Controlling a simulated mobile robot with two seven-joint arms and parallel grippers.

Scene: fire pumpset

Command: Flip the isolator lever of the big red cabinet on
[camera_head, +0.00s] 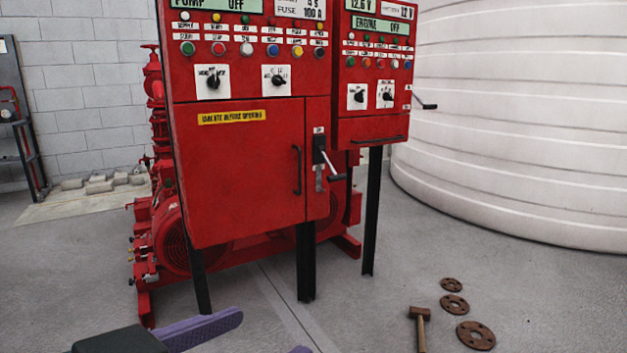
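The big red cabinet (240,160) stands on black legs, left of centre. Its isolator lever (329,163) is on the narrow strip right of the door. It has a black mount, a pale arm angled down to the right, and a black grip (337,177) at the end. A small white label sits above it, too small to read surely. My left gripper (205,327) is at the bottom edge, low and well short of the cabinet, touching nothing visible. One purple finger shows; another purple tip is cut off by the frame. My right gripper is not in view.
A smaller red cabinet (372,80) adjoins on the right, with a side handle (425,104). A red pumpset (170,235) stands behind. A mallet (420,325) and rusty flanges (475,335) lie on the floor at right. A large white tank (520,120) fills the right background.

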